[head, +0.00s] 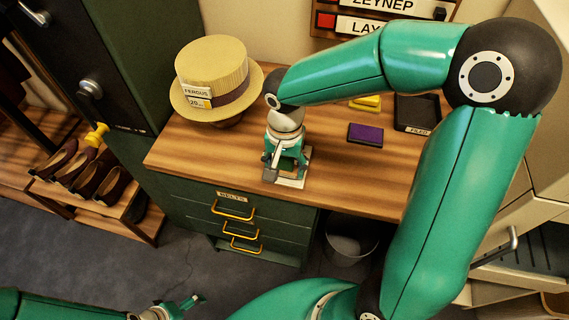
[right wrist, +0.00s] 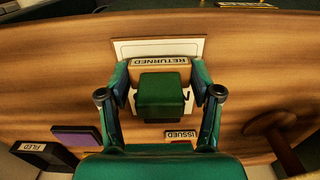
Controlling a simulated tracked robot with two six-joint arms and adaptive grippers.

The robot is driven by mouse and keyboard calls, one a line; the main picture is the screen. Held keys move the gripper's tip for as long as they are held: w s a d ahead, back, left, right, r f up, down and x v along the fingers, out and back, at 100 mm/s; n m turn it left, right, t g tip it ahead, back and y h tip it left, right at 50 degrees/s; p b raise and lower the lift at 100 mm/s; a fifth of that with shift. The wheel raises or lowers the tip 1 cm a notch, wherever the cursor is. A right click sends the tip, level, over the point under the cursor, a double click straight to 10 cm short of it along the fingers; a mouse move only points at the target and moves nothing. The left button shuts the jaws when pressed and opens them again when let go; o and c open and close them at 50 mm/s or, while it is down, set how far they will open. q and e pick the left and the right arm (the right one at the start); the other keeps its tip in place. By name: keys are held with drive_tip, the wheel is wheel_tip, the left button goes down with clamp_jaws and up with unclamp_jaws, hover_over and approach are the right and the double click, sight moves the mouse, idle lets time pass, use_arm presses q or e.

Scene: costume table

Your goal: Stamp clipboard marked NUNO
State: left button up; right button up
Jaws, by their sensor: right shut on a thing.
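My right gripper (head: 285,167) points down over the near part of the desk and is shut on a stamp. In the right wrist view the stamp (right wrist: 159,63) has a wooden block labelled RETURNED and a green top, held between the two fingers. A pale clipboard (right wrist: 156,48) lies directly under it and also shows in the head view (head: 291,182). My left gripper (head: 178,309) is low at the bottom edge, off the desk, partly cut off.
A straw hat (head: 212,73) stands left on the desk (head: 185,150). A purple pad (head: 365,133), a black FILED item (head: 416,113) and a yellow item (head: 366,102) lie to the right. An ISSUED item (right wrist: 180,136) is close by the gripper. A shoe rack (head: 95,200) stands left.

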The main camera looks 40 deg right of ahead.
drive_tip(key=shift+f+b, duration=0.45)
idle(0.9)
drive_tip(key=shift+s+f, duration=0.1)
idle(1.4)
drive_tip(key=shift+r+p, duration=2.3)
drive_tip(key=shift+r, duration=1.3)
